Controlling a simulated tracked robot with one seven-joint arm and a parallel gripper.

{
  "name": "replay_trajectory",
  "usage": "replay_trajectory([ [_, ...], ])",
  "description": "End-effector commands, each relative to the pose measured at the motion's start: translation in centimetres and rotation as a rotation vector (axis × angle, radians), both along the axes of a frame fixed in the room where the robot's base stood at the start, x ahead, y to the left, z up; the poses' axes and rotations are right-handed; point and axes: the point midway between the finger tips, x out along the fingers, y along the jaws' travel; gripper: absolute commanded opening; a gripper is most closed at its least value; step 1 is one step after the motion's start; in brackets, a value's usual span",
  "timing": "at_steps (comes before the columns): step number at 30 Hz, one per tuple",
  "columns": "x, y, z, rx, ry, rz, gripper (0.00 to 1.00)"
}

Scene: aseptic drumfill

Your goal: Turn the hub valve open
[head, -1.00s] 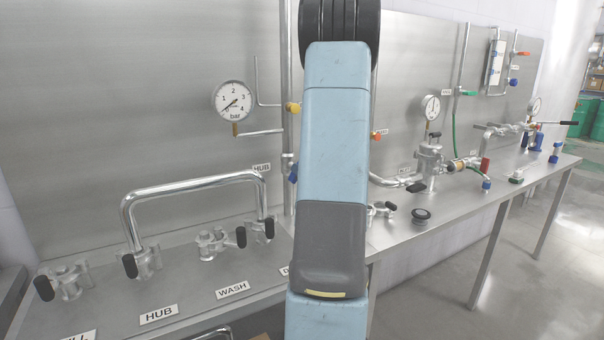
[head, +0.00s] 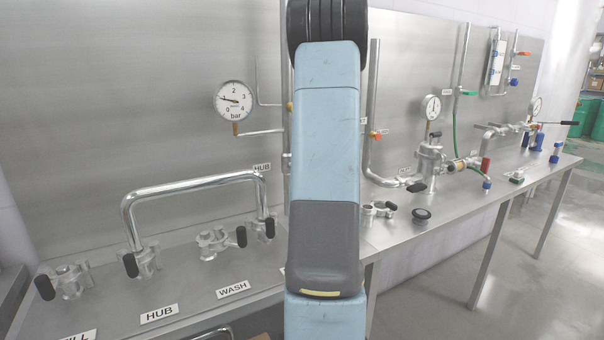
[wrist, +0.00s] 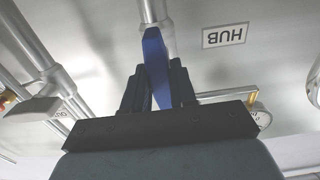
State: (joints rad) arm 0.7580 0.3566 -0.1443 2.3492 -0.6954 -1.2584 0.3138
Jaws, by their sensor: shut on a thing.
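In the wrist view, which looks upside down, my gripper (wrist: 158,85) is shut on a blue valve handle (wrist: 156,55). The handle stands between the two dark fingers, in line with a vertical steel pipe (wrist: 152,12). A HUB label (wrist: 225,36) is on the steel panel beside it.
A bent steel pipe (head: 190,184) bridges couplings on the bench at left. Coupling clamps with black knobs (head: 215,242) stand near it. More piping, a second gauge (head: 432,107) and a black round knob (head: 421,214) are at right. Open floor lies right of the bench.

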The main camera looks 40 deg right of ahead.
Motion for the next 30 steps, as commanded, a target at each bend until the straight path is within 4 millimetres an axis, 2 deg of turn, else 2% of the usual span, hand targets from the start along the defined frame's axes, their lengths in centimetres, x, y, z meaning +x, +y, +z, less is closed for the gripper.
replay_trajectory([
  [1,-0.19,0.15,-0.7,0.003,0.017,-0.001,0.0],
  [14,-0.22,0.12,-0.7,-0.005,0.019,-0.001,0.0],
  [15,-0.21,0.12,-0.7,-0.005,0.019,-0.001,0.28],
  [21,-0.13,0.07,-0.4,-0.008,0.012,-0.001,0.47],
  [30,-0.14,0.13,-0.18,-0.011,0.007,0.0,0.47],
])
